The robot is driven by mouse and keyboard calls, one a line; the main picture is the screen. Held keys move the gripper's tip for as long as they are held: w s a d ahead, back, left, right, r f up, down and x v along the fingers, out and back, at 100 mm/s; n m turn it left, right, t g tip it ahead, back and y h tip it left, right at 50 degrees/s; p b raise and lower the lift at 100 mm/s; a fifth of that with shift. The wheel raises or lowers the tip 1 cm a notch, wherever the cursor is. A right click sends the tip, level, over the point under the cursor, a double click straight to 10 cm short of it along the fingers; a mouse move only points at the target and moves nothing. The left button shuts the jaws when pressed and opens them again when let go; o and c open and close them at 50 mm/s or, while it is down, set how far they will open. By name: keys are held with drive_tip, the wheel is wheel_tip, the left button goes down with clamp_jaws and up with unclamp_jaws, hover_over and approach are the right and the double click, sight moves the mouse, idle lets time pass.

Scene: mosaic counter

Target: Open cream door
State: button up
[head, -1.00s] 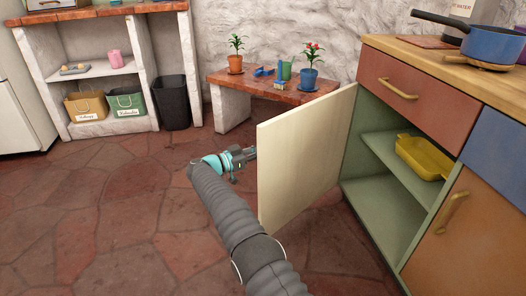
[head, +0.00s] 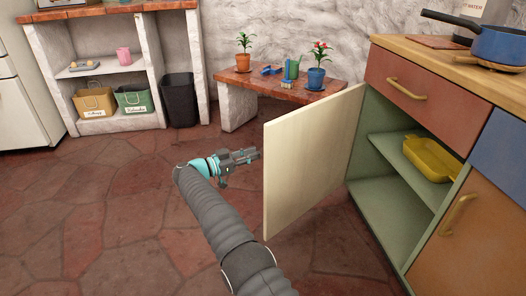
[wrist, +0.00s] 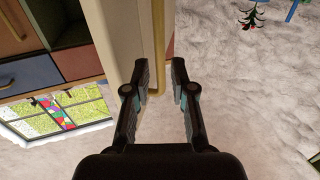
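The cream door (head: 310,160) stands wide open, swung out from the cabinet, with its plain inner face toward the head camera. In the wrist view its edge (wrist: 110,30) and a brass bar handle (wrist: 159,45) show. My gripper (head: 258,154) is at the door's free edge in the head view. In the wrist view my gripper (wrist: 160,75) is open, its two fingers apart. The end of the handle shows between the fingertips; I cannot tell whether they touch it. The handle is hidden in the head view.
The open cabinet (head: 385,205) has green shelves and a yellow dish (head: 432,158). A red drawer (head: 425,98) is above and an orange door (head: 465,235) beside it. A low bench (head: 240,115) with potted plants stands behind. The stone floor (head: 110,220) at left is clear.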

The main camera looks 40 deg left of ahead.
drive_tip(key=v, duration=0.5)
drive_tip(key=shift+s, duration=0.3)
drive_tip(key=shift+c, duration=0.2)
